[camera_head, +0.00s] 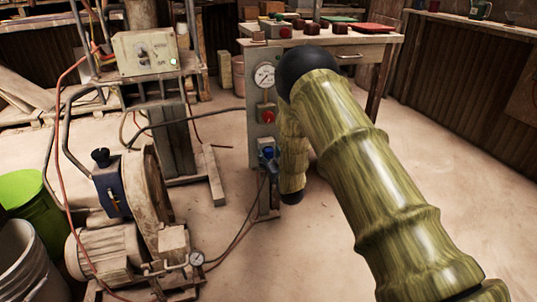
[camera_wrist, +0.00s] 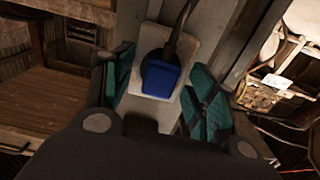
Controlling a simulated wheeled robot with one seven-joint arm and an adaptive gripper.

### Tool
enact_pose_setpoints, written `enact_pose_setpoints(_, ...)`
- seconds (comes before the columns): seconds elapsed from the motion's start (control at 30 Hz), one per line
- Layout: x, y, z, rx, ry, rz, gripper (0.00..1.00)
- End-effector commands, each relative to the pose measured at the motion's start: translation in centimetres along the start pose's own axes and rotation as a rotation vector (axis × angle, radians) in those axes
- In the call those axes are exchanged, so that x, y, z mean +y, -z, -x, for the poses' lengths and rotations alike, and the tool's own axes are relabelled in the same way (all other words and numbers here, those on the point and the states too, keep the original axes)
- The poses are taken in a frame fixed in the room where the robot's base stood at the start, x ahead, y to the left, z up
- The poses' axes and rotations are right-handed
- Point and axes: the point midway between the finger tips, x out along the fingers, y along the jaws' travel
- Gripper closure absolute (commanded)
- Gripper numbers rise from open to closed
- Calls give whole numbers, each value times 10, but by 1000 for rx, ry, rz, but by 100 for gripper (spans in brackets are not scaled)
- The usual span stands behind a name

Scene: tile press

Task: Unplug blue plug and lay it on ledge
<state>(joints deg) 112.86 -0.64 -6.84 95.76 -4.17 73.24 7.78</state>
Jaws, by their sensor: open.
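The blue plug (camera_wrist: 161,80) sits at a pale grey socket plate (camera_wrist: 190,40), with a dark cable running from it. It also shows in the head view (camera_head: 268,153), low on the grey control column (camera_head: 256,125). My gripper (camera_wrist: 163,88) is open, with a teal finger on each side of the plug. Gaps show between the fingers and the plug, and no grip is visible. In the head view my arm hides most of the gripper. I cannot tell for certain which surface is the ledge.
A pressure gauge (camera_head: 264,76) and a red button (camera_head: 267,116) are on the column above the plug. A workbench (camera_head: 375,39) with coloured tiles stands behind. A motor and pump (camera_head: 110,250) with hoses is at left. Open floor (camera_head: 460,160) lies at right.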

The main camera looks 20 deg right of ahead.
Motion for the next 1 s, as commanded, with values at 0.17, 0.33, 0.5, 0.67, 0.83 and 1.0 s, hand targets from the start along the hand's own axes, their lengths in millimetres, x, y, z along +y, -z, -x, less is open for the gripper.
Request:
enact_pose_setpoints(0.17, 0, 0, 0, 0, 0, 0, 43)
enact_pose_setpoints(0.33, 0, 0, 0, 0, 0, 0, 43)
enact_pose_setpoints(0.5, 0, 0, 0, 0, 0, 0, 43)
enact_pose_setpoints(0.67, 0, 1, 0, 0, 0, 0, 43)
enact_pose_setpoints(0.83, 0, 0, 0, 0, 0, 0, 43)
enact_pose_setpoints(1.0, 0, 0, 0, 0, 0, 0, 48)
